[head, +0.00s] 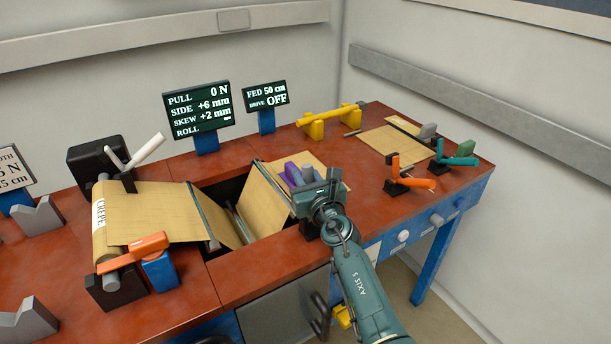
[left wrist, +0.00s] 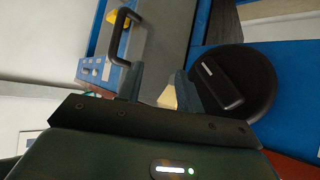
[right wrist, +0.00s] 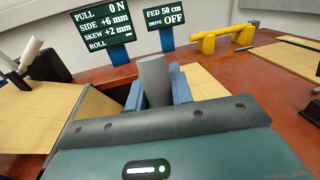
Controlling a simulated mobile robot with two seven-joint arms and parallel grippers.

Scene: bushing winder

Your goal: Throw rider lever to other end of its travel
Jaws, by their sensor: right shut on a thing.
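My right gripper (head: 304,177) is at the front edge of the red bench, just right of the open well. In the right wrist view its two blue-grey fingers (right wrist: 158,95) are closed around a grey upright bar (right wrist: 154,76), which looks like the rider lever. Its lower end is hidden by the gripper. In the head view a purple piece (head: 292,173) shows beside the fingers; I cannot tell whether it belongs to the lever. My left gripper (left wrist: 158,85) is open and empty, below the bench front, and is out of the head view.
Tan paper web (head: 165,212) runs from the crepe roll into the well. Screens (head: 197,108) stand behind. Orange and teal levers (head: 455,155) are at the right.

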